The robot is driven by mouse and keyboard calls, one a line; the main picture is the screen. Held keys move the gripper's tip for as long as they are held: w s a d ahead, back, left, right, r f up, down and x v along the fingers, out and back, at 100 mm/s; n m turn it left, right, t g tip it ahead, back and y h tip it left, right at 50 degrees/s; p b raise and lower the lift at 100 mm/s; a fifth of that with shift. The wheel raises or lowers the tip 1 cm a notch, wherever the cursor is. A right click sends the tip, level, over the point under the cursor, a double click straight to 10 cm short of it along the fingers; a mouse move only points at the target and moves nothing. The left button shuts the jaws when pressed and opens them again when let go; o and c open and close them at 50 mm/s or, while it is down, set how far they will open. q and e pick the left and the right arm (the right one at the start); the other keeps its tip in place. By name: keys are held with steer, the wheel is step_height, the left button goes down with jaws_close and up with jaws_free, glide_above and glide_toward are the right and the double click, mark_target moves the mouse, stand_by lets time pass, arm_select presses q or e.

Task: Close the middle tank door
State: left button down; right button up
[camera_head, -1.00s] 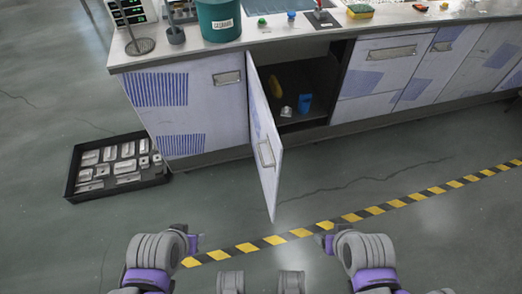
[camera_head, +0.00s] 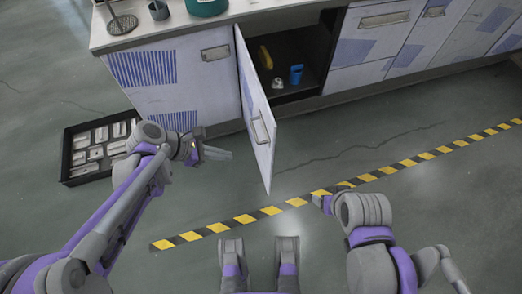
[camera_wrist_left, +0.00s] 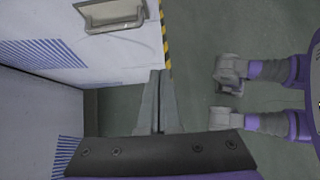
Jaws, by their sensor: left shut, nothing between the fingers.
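The middle tank door (camera_head: 256,110) is a pale panel with a blue patch, swung wide open from its left edge. The door (camera_wrist_left: 120,60) and a handle (camera_wrist_left: 110,15) also fill the upper left of the left wrist view. The closed fingers (camera_wrist_left: 160,95) show apart from the handle in the wrist view. My right gripper (camera_head: 322,202) is low on the right, its fingers too small to judge.
The open cabinet holds a yellow item (camera_head: 265,57), a blue cup (camera_head: 296,74) and a small whitish object (camera_head: 278,85). A black tray (camera_head: 66,160) of metal parts lies on the floor at left. A striped floor line (camera_head: 271,210) crosses in front; the floor there is clear.

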mark_target(271, 157)
arm_select(q)
steer(key=b+x, duration=0.1)
steer(key=x, duration=0.3)
steer(key=d+r+b+x, duration=0.1)
steer(key=x, duration=0.3)
steer(key=b+x, duration=0.1)
steer(key=x, duration=0.3)
steer(key=shift+w+d+r, duration=0.3)
steer(key=shift+d+r, duration=0.05)
steer(key=shift+d, duration=0.1)
steer(key=shift+w+d, duration=0.15)
steer(key=shift+d, duration=0.25)
steer(key=shift+d, duration=0.1)
